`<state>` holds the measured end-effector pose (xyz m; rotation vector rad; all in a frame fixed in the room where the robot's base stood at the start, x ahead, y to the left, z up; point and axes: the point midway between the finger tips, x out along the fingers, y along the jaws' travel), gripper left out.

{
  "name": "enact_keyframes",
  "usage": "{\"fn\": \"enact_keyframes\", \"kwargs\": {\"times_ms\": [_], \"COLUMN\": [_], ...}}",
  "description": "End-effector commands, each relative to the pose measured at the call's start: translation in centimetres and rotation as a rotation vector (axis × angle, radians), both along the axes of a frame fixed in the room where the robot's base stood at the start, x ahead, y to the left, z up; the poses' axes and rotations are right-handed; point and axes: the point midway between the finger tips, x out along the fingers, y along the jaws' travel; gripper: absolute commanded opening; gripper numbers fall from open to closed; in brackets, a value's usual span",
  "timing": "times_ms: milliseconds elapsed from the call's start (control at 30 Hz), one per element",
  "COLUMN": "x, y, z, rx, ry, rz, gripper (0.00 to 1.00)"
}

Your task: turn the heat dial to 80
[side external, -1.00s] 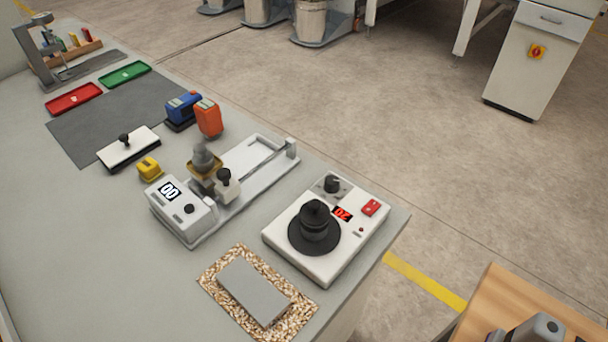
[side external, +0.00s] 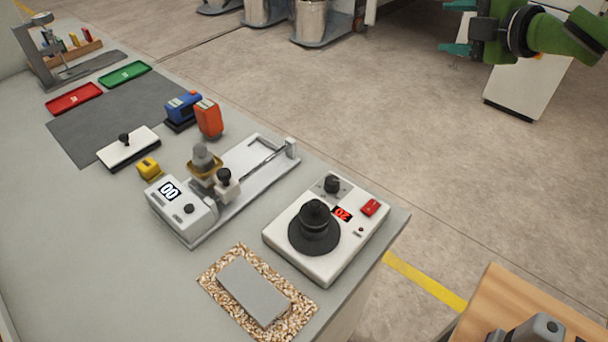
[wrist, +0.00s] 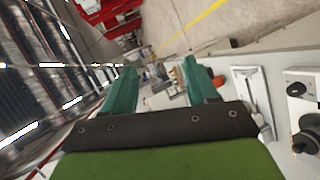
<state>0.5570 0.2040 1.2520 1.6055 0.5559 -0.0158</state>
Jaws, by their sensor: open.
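The heat unit (side external: 290,250) is a white box at the near right corner of the bench. It carries a small black dial (side external: 332,184) at the back, a red-lit display (side external: 342,214), a red switch (side external: 370,207) and a large black round piece (side external: 314,225). The display's digits are too small to read surely. My gripper (side external: 456,34) is open and empty, high at the upper right, well apart from the unit. In the wrist view its two teal fingers (wrist: 162,88) are spread. The unit shows partly at the right edge there, with a dark knob (wrist: 297,89).
A white coater (side external: 250,160) with its own display stands left of the unit. A grey block (side external: 252,290) lies on a speckled mat (side external: 211,281) in front. Blue (side external: 183,107) and orange (side external: 208,118) items stand behind. The bench's right edge is close to the unit.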

Motion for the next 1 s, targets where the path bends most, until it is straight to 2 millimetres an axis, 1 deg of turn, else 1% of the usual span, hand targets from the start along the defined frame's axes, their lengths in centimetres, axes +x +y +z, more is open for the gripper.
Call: {"fn": "enact_keyframes", "kwargs": {"times_ms": [33,67,100,167,200,267,300,333,400,500,600,700,833,1000], "x": [0.6,0.5,0.1,-1.1,-2.2,-3.8,-4.8,-5.4,-6.2,-7.2,-8.1,-8.5,-8.3,-7.8], "y": [4.5,6.9,9.9,13.8,15.8,17.5,17.9,17.9,16.8,14.9,13.7,13.5,14.0,15.2], "z": [-0.7,-1.1,-2.0,-3.9,-5.5,-7.9,-9.3,-10.1,-11.3,-11.5,-12.1,-12.6,-14.0,-17.2], "rx": [-0.169,-0.274,-0.412,-0.62,-0.756,-0.949,-1.067,-1.148,-1.305,-1.446,-1.498,-1.502,-1.501,-1.498], "ry": [-0.088,-0.143,-0.211,-0.302,-0.354,-0.417,-0.447,-0.463,-0.484,-0.496,-0.488,-0.49,-0.493,-0.491], "rz": [0.19,0.307,0.466,0.707,0.864,1.093,1.232,1.326,1.511,1.697,1.813,1.856,1.859,1.857], "gripper": [0.58,0.58,0.58,0.58,0.58,0.58,0.58,0.58,0.58,0.58,0.58,0.58,0.58,0.58]}}
